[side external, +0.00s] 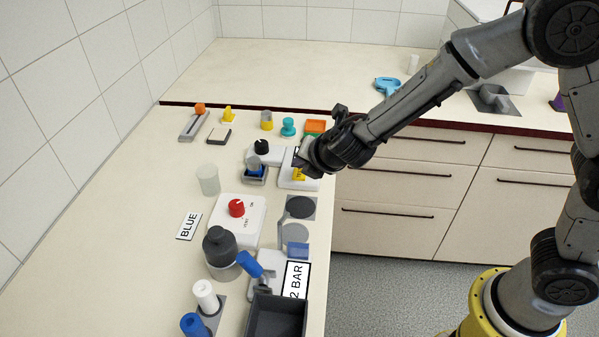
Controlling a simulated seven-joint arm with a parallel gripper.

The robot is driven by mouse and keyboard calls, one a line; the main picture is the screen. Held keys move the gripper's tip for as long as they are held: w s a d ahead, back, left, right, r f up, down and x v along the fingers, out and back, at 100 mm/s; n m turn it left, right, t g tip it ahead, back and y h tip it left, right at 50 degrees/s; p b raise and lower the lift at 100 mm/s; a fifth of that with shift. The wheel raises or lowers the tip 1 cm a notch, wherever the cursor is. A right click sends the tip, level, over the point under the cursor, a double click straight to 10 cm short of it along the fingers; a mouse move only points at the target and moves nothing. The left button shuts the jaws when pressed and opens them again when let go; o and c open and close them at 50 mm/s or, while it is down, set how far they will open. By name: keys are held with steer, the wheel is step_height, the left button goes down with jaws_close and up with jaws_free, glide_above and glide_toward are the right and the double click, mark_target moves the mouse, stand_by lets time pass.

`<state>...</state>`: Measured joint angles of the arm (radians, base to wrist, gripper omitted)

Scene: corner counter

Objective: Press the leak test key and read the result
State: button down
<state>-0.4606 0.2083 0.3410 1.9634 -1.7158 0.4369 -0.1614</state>
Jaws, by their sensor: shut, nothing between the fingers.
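A white device (286,182) stands near the counter's front edge, with a yellow key or label (298,174) on it. The lettering on the yellow part is partly covered and too small to read, so I cannot confirm that it is the leak test key. My gripper (303,163) is shut and empty, at the upper right of the yellow part. It hides part of the device. I cannot tell whether the fingertips touch the key. No readable result shows; a dark part beside the gripper is mostly hidden.
A white box with a red knob (237,208), a grey round vessel (220,248) and a dark tray (275,318) stand nearer the camera. Cards read BLUE (188,226) and 2 BAR (295,280).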

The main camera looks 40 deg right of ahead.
mark_target(301, 177)
steer(key=shift+f, duration=0.1)
stand_by(0.7)
steer(key=shift+f, duration=0.3)
steer(key=shift+f, duration=0.45)
stand_by(0.9)
steer(key=shift+r, duration=0.85)
steer(key=shift+r, duration=2.5)
